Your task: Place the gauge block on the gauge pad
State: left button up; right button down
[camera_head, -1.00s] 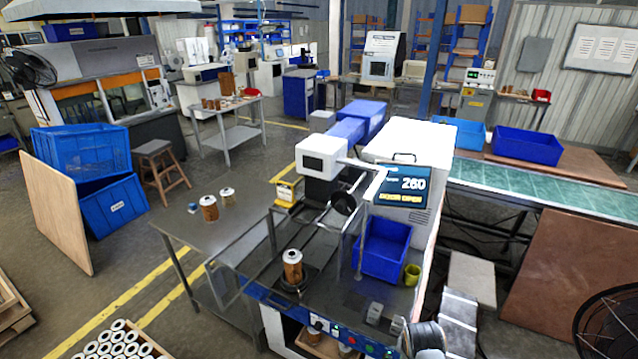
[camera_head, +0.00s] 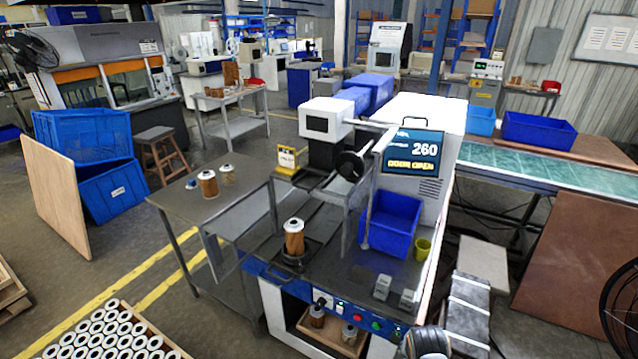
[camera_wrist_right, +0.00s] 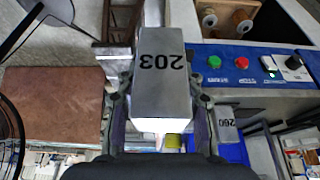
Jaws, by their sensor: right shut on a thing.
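My right gripper (camera_wrist_right: 160,95) is shut on a grey metal block marked 203 (camera_wrist_right: 162,62), with a finger on each side, in the right wrist view. A second grey block, marked 260 (camera_wrist_right: 226,128), stands beside it, apart from the fingers. In the head view two grey blocks, left (camera_head: 382,287) and right (camera_head: 408,298), show at the front right of the machine's top. Part of my right arm shows below them; its fingertips are not clear there. A dark square pad (camera_head: 277,257) lies under a copper-coloured cartridge (camera_head: 294,238); I cannot tell whether it is the gauge pad. My left gripper is out of view.
A blue bin (camera_head: 391,224) and a yellow-green cup (camera_head: 423,248) stand behind the blocks. The machine's screen (camera_head: 412,151) reads 260 and DOOR OPEN. A button panel (camera_head: 345,318) runs along the front edge. A side table (camera_head: 205,215) at left holds more cartridges.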

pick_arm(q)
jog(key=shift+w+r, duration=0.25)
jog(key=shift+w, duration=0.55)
pick_arm(e)
jog(key=w+a+r+n+y, duration=0.1)
jog(key=w+a+r+n, duration=0.1)
jog(key=r, duration=0.6)
jog(key=w+a+r+n+y, duration=0.1)
jog(key=w+a+r+n, duration=0.2)
jog(key=w+r, duration=0.2)
notch_tip(320, 180, up, 3)
jog(key=shift+a+f+n+t, duration=0.1)
jog(key=shift+a+n+t, duration=0.15)
jog(key=shift+n+t, duration=0.15)
